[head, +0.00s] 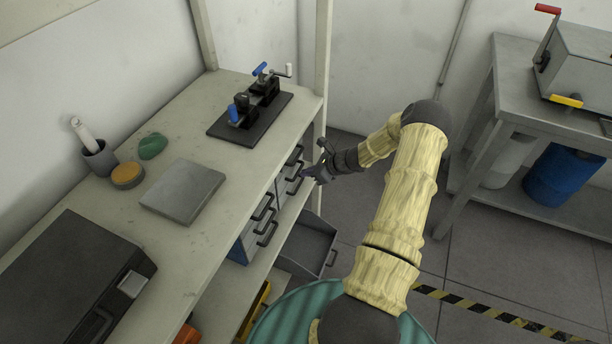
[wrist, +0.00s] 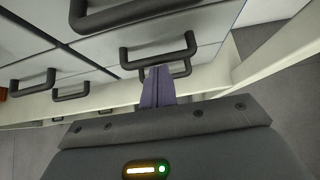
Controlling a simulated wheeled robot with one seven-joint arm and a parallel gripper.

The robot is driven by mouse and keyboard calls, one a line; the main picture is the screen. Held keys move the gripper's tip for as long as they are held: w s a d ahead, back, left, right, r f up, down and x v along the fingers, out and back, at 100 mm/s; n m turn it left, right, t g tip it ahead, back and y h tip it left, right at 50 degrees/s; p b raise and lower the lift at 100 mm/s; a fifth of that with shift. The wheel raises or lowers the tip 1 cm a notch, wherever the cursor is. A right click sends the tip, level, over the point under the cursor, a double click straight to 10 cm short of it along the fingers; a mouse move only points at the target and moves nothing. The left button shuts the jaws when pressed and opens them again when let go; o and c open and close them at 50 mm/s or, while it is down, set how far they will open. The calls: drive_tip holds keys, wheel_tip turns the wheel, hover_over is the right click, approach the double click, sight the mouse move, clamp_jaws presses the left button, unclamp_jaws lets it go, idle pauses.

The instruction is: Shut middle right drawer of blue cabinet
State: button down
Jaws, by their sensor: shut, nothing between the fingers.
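The blue cabinet (head: 238,251) sits under the workbench top, with grey drawer fronts and dark bar handles facing the aisle. My gripper (head: 307,173) is at the right-hand column of drawers, above that open drawer. In the wrist view my gripper (wrist: 160,70) is shut and empty, its fingertips overlapping a drawer handle (wrist: 158,50); I cannot tell whether they touch. The other drawers there look nearly flush. The middle right drawer's exact position is partly hidden.
The workbench top (head: 215,135) carries a black clamp fixture (head: 250,115), a grey plate (head: 183,191) and a dark case (head: 70,280). A bench upright (head: 322,60) stands close beside my gripper. A second table (head: 560,115) is right; floor between is clear.

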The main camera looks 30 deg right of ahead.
drive_tip(key=shift+w+a+r, duration=0.1)
drive_tip(key=shift+w+a, duration=0.1)
drive_tip(key=shift+w+a, duration=0.1)
